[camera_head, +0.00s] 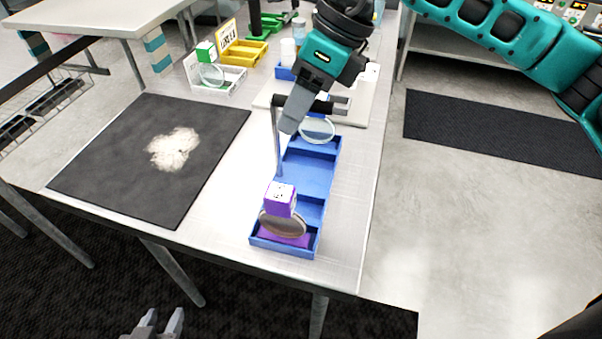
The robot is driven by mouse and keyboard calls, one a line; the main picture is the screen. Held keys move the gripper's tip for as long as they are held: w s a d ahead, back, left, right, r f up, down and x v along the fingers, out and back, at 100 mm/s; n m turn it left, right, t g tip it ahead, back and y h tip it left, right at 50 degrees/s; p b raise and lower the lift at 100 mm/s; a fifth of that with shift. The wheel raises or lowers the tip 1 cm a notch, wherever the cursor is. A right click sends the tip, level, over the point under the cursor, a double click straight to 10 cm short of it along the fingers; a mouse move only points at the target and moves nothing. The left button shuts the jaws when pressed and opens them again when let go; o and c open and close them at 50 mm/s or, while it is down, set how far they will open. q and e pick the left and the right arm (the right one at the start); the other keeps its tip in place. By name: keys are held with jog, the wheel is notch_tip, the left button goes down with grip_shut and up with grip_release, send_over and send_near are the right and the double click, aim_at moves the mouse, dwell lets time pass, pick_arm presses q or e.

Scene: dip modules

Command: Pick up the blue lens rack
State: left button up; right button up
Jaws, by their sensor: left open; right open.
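The blue lens rack (309,176) lies lengthwise near the right edge of the table. A round lens with a purple and white block (280,200) stands in its near end, and another round lens (317,129) shows at its far end. A thin grey post with a dark crossbar (318,106) rises over the rack. My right gripper (289,128) is open at this crossbar, pointing down; its far finger is hidden, and I cannot tell if it touches the bar. My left gripper (160,323) is open and empty at the bottom edge, off the table.
A dark mat (110,150) with a pale patch covers the table's left part. A white rack (218,78) with a green-topped lens and a yellow rack (245,50) stand behind. A pale board (352,110) lies beyond the blue rack. Bare tabletop lies between mat and rack.

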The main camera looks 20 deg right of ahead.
jog(key=shift+x, duration=0.75)
jog(key=shift+c, duration=0.5)
grip_shut()
jog(key=shift+r, duration=0.15)
